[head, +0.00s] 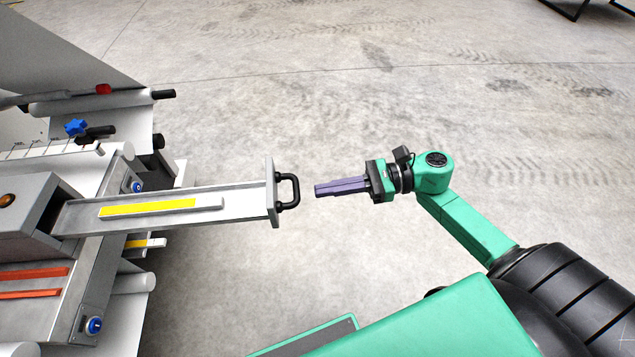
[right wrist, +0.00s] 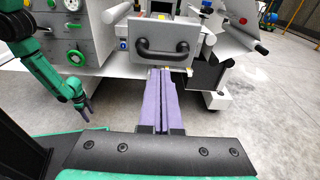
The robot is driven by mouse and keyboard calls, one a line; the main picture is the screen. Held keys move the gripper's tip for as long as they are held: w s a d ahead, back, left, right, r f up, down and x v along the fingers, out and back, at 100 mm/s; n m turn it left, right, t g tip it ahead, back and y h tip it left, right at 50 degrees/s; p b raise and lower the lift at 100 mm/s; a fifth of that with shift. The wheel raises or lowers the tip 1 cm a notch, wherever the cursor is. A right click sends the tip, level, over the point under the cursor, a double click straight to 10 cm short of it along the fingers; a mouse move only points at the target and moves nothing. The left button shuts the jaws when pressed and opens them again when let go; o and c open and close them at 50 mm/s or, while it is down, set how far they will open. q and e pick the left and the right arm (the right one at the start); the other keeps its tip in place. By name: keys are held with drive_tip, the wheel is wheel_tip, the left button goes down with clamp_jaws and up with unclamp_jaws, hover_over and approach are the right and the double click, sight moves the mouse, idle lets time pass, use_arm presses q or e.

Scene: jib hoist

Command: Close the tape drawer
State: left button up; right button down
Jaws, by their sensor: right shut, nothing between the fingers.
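The tape drawer (head: 170,203) is pulled out to the right from the grey machine in the head view, with a yellow strip lying in it. Its front plate (head: 271,194) carries a black bow handle (head: 290,191). The handle also shows in the right wrist view (right wrist: 161,50), on the face of the drawer front. My right gripper (head: 317,190) has its purple fingers together and empty. It points left at the handle, with a small gap between. My left gripper (right wrist: 85,110) shows small at the left of the right wrist view; its jaw state is unclear.
The machine (head: 50,310) stands at the left, with rollers, a blue star knob (head: 75,127) and blue buttons (head: 94,325). A yellow-marked bar (head: 145,244) juts out below the drawer. The concrete floor around my right gripper is clear.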

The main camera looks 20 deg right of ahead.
drive_tip(key=shift+w+a+r, duration=0.15)
drive_tip(key=shift+a, duration=0.45)
drive_tip(key=shift+w+a+r, duration=0.15)
drive_tip(key=shift+a, duration=0.4)
use_arm(q)
drive_tip(key=shift+w+a+r, duration=0.1)
drive_tip(key=shift+w+r, duration=0.05)
drive_tip(key=shift+r, duration=0.25)
drive_tip(key=shift+f, duration=0.1)
use_arm(e)
drive_tip(key=shift+a+f, duration=0.1)
drive_tip(key=shift+a, duration=0.05)
